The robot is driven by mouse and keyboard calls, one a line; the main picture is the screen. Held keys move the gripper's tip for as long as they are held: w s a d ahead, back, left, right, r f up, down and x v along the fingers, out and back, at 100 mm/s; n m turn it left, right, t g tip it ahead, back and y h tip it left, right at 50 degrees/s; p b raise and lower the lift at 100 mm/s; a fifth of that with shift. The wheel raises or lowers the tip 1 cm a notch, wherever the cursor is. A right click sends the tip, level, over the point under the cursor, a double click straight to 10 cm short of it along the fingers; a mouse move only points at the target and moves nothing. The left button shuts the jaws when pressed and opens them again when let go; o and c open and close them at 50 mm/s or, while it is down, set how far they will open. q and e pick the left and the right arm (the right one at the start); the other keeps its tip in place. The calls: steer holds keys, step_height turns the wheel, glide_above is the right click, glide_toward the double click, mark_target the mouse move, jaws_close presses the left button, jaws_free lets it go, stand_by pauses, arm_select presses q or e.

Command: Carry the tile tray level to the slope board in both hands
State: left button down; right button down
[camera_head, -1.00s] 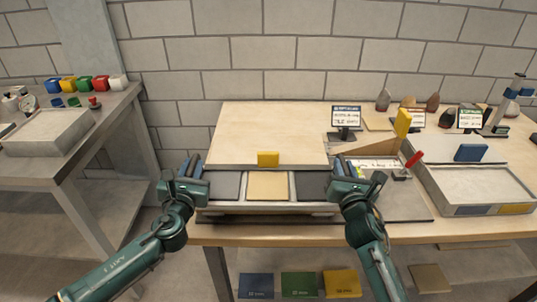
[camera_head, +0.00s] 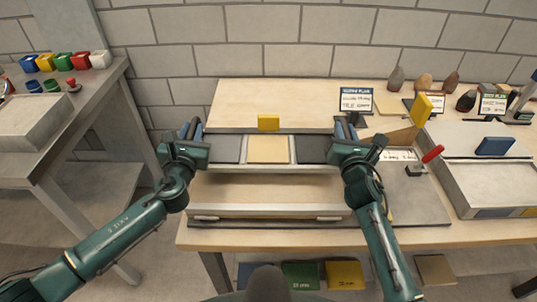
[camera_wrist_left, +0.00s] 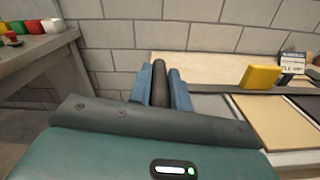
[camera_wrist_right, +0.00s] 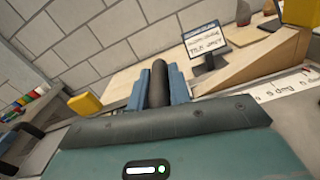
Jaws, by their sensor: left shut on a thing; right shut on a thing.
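The tile tray (camera_head: 291,150) is held level between my grippers in the head view, with a tan tile between two dark tiles. My left gripper (camera_head: 190,131) is shut on its left end. In the left wrist view the jaws close around a dark round bar (camera_wrist_left: 159,85). My right gripper (camera_head: 347,130) is shut on the right end, with a like bar in the right wrist view (camera_wrist_right: 158,85). A wide pale board (camera_head: 270,102), possibly the slope board, lies just behind the tray. A yellow block (camera_head: 268,122) stands at their border; I cannot tell which carries it.
A metal-edged bar (camera_head: 265,212) lies along the table front below the tray. A sign (camera_head: 356,101) stands behind.

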steer(key=shift+d+r, duration=0.1)
steer(key=shift+r, duration=0.15)
